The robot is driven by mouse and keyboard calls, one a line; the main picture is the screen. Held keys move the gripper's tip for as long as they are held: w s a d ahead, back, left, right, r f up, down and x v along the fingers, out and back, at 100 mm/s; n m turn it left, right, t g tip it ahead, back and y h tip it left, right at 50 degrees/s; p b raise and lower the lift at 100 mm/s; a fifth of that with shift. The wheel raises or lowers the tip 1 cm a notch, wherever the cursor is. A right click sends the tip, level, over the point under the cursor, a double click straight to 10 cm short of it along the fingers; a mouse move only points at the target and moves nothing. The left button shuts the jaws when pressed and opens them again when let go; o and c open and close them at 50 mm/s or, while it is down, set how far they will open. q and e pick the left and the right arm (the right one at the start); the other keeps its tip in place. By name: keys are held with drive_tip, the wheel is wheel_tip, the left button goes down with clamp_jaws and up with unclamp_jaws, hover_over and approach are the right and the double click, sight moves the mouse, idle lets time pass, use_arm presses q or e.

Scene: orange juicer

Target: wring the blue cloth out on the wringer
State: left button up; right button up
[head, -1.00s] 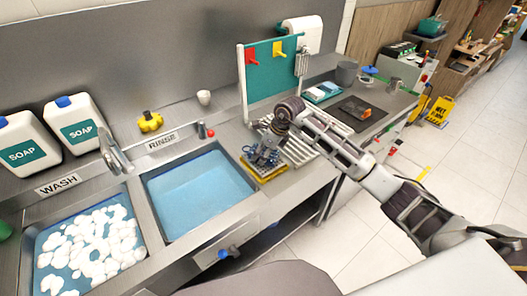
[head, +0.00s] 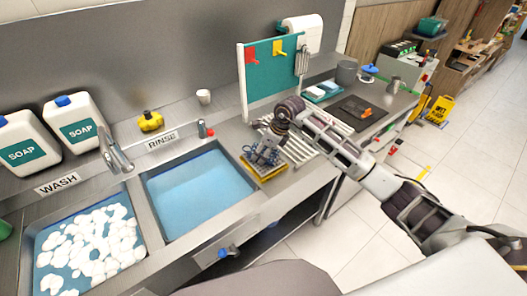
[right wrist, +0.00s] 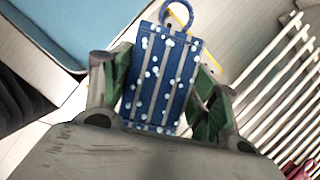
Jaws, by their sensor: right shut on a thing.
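The blue cloth (right wrist: 162,80) shows in the right wrist view, with pale stripes, white droplet-like dots and a loop at its far end. My right gripper (head: 268,156) is shut on it, with a green-padded finger at each side. In the head view the gripper points down over the yellow-edged wringer (head: 270,178) at the right side of the rinse basin. A yellow edge (right wrist: 209,72) shows beside the cloth in the wrist view. I cannot tell whether the cloth touches the wringer. My left gripper is not in view.
The rinse basin (head: 235,205) of blue water lies left of the wringer, and the foamy wash basin (head: 128,205) further left. A slatted rack (head: 318,138) is at the right. A green pegboard (head: 270,75) stands behind.

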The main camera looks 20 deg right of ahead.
drive_tip(key=shift+f+b, duration=0.65)
drive_tip(key=shift+f, duration=0.3)
idle(1.9)
drive_tip(key=shift+r+p, duration=1.65)
drive_tip(key=shift+r, duration=1.95)
